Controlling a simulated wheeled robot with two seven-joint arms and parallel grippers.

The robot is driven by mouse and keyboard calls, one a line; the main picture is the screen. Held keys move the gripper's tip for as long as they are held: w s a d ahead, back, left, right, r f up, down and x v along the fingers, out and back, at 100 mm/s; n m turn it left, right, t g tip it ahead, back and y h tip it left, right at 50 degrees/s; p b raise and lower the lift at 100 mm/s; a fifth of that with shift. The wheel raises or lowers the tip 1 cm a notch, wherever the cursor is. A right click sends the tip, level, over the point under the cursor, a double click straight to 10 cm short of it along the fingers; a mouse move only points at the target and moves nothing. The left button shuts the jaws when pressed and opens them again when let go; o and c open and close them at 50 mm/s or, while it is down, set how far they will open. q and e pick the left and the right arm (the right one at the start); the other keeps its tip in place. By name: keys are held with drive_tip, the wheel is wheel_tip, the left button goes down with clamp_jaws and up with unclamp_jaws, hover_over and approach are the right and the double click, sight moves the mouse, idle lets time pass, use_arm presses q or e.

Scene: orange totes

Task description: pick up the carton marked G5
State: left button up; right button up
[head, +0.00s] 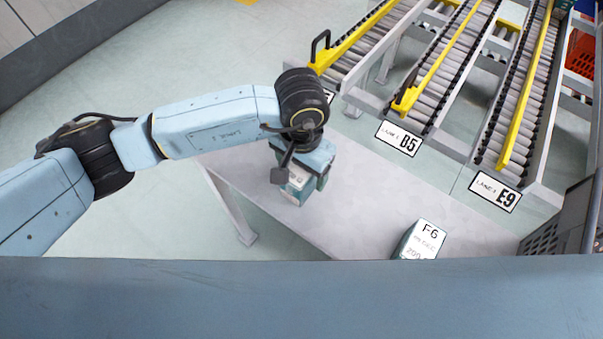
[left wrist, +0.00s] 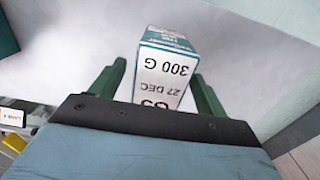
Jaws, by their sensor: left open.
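The carton marked G5 (left wrist: 165,75) stands on the grey table, white with a teal top edge; its label reads "300 G" and "27 DEC", upside down in the left wrist view, and the "G5" mark is partly hidden by my gripper. In the head view the carton (head: 297,186) shows just below my left gripper (head: 303,176). My left gripper is open, with one green finger on each side of the carton in the left wrist view (left wrist: 157,92). Whether the fingers touch it I cannot tell. My right gripper is not in view.
Another carton, marked F6 (head: 420,240), stands on the table (head: 375,195) to the right, partly hidden by a blue-grey edge in front. Roller lanes with signs D5 (head: 399,139) and E9 (head: 495,192) lie beyond the table. An orange tote (head: 580,55) is at the far right.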

use_arm(q)
wheel_tip(320, 180, down, 2)
drive_tip(key=shift+f, duration=0.1)
drive_tip(key=c, duration=1.2)
drive_tip(key=shift+r, duration=0.2)
